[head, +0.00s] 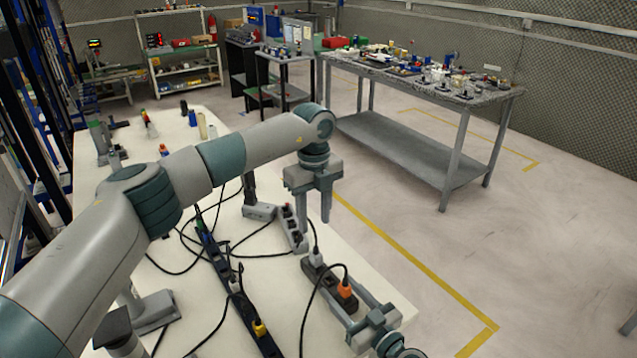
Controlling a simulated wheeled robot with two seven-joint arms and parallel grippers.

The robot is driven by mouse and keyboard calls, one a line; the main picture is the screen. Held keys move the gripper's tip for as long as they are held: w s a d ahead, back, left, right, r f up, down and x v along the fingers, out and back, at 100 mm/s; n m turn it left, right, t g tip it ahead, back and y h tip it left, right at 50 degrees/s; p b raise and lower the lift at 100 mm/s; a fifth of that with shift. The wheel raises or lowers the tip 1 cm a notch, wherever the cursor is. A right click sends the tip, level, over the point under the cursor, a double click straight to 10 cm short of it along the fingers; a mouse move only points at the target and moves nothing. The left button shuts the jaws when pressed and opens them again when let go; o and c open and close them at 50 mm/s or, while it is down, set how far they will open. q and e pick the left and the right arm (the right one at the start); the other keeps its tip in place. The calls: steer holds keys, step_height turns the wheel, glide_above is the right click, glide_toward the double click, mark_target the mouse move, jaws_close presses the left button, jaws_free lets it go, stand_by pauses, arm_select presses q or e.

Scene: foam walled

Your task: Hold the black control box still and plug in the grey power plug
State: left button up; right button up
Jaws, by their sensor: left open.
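The black control box (328,279) lies on the white table near its right edge. The grey power plug (316,257) stands upright at the box's far end, its black cable rising from it; I cannot tell how deep it sits. An orange plug (346,290) is at the box's near end. My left gripper (326,217) is open and empty, fingers pointing down, above and beyond the grey plug. My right gripper (353,298) comes in low from the near side. Its fingers lie along both sides of the box's near end and appear shut on it.
A long black power strip (222,264) with a yellow plug (260,328) lies left of the box. A grey socket strip (291,228) lies just beyond it. Loose black cables cross the white table (285,325). Bottles (202,125) stand at the far end.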

steer(key=shift+o, duration=0.6)
steer(key=shift+s, duration=0.1)
steer(key=v, duration=1.2)
